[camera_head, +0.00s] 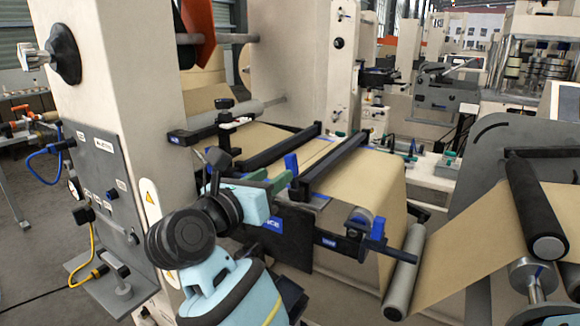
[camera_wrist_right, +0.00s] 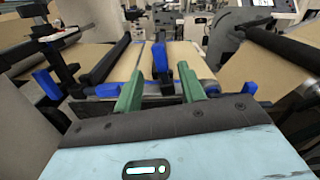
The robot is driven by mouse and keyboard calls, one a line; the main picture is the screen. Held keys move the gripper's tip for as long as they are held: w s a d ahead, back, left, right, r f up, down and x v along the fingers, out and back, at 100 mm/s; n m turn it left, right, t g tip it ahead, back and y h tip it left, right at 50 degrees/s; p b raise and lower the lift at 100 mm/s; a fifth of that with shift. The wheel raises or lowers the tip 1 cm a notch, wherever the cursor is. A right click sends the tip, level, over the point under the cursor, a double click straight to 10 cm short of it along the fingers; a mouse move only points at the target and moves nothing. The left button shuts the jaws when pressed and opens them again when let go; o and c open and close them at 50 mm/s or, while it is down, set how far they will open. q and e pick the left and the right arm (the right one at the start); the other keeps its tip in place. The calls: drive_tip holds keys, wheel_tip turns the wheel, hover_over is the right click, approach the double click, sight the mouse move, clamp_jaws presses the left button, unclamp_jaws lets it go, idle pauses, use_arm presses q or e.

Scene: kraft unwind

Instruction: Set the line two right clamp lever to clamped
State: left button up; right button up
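My right gripper (camera_head: 274,178) is at the near end of the splice table, its green fingers pointing at the clamp bars. In the right wrist view, the gripper (camera_wrist_right: 159,82) has its fingers spread apart with nothing held between them. An upright blue lever (camera_wrist_right: 160,60) shows between and just beyond the fingertips; contact cannot be told. In the head view, a blue lever (camera_head: 291,163) stands close beside the fingers, near the end of the right black clamp bar (camera_head: 340,163). I cannot read a label naming it. My left gripper is not in view.
A second black clamp bar (camera_head: 285,143) lies to the left over the brown paper web (camera_head: 375,185). A dark roller (camera_head: 535,205) and a grey roller (camera_head: 404,275) are at the right. A beige column with a grey control panel (camera_head: 100,185) stands at the left.

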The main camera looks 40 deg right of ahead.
sight(289, 165)
drive_tip(key=shift+p+x, duration=0.55)
drive_tip(key=shift+x, duration=3.4)
clamp_jaws()
